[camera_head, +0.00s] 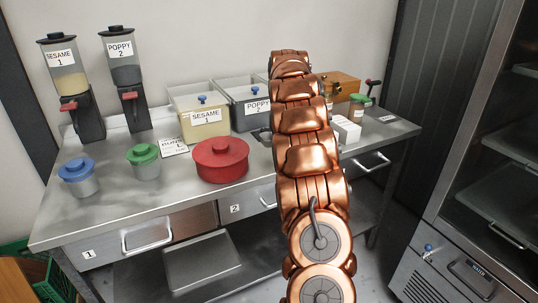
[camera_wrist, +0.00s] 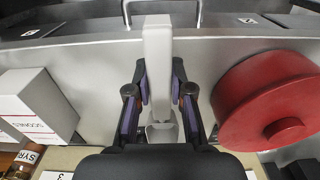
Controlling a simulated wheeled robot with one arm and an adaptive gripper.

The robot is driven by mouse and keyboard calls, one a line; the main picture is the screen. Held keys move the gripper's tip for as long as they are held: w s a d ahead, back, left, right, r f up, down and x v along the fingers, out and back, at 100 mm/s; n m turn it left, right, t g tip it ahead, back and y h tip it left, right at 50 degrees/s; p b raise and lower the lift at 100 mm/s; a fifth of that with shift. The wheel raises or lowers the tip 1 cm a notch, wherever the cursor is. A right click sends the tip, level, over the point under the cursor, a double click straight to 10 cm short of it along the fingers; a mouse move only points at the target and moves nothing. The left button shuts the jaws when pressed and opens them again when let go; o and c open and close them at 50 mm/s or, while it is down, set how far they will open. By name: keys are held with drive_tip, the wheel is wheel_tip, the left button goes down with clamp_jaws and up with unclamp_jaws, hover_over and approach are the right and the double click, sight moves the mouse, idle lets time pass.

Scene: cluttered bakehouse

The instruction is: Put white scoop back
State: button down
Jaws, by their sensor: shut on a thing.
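The white scoop (camera_wrist: 158,55) shows in the wrist view as a long white bar running up the middle of the picture. My gripper (camera_wrist: 160,88) is shut on it, with one finger pressed to each side. Its lower end is partly hidden by the gripper, so its shape there is hard to make out. The grey steel worktop lies below it; I cannot tell whether the scoop touches it. In the head view my copper arm hides the gripper and the scoop.
A red lidded pot (camera_head: 220,160) is right of the gripper in the wrist view (camera_wrist: 270,100); white boxes (camera_wrist: 38,103) are left. Blue-lidded (camera_head: 78,177) and green-lidded (camera_head: 144,160) jars, sesame (camera_head: 205,130) and poppy (camera_head: 258,116) bins, and two dispensers share the worktop (camera_head: 110,205). Drawers line its front.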

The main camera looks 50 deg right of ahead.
hover_over(270, 164)
drive_tip(key=shift+f+p, duration=0.2)
drive_tip(key=shift+p, duration=0.25)
drive_tip(key=shift+f+p, duration=0.4)
drive_tip(key=shift+f, duration=1.4)
drive_tip(key=shift+f, duration=0.15)
drive_tip(key=c, duration=1)
unclamp_jaws()
drive_tip(key=shift+c, duration=0.2)
wheel_tip(270, 164, up, 12)
drive_tip(key=p, duration=0.3)
drive_tip(key=shift+s, duration=0.2)
